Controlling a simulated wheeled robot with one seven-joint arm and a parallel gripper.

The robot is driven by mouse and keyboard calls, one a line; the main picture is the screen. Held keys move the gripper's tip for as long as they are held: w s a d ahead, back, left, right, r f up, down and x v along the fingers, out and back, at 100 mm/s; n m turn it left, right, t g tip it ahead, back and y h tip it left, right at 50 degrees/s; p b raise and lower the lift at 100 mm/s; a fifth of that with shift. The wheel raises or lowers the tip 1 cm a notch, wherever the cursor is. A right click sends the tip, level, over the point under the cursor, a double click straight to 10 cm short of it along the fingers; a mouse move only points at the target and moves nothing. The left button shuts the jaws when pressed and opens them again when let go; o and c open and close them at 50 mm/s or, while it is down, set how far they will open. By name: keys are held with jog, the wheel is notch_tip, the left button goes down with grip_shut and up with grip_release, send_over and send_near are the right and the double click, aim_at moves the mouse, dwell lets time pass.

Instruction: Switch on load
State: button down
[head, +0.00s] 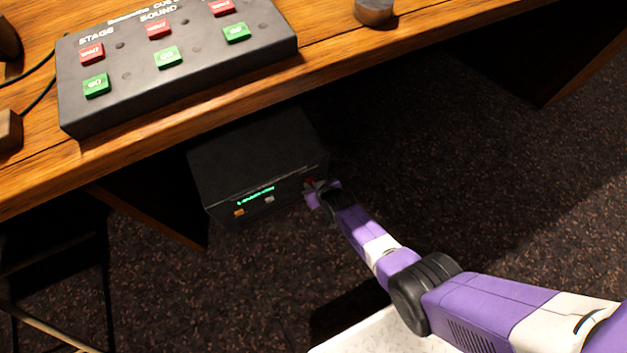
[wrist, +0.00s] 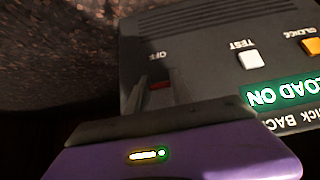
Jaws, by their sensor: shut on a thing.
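The black power box (head: 250,160) is under the desk, with a lit green display (head: 256,195) on its front. In the wrist view the box looks upside down, and its display (wrist: 285,92) reads "LOAD ON". My gripper (head: 313,188) is at the right end of the box front. It is shut on a small red switch (wrist: 160,85) beside the "OFF" label; my dark fingers (wrist: 157,97) and the purple gripper body hide most of the switch. A white button (wrist: 250,60) marked "TEST" and an orange button (wrist: 312,46) sit beside it, clear of my gripper.
The wooden desk edge (head: 380,52) runs above the box. A console (head: 180,75) with red and green buttons stands on the desk. A round knob-like object (head: 374,10) is at the desk's top. Dark carpet (head: 440,170) lies open to the right.

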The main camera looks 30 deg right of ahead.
jog(key=shift+w+r+g+p, duration=0.1)
jog(key=shift+r+g+p, duration=0.15)
jog(key=shift+g+p, duration=0.25)
jog(key=shift+g, duration=0.3)
jog(key=c, duration=1.1)
grip_release()
jog(key=shift+p+v, duration=2.9)
jog(key=shift+v, duration=0.95)
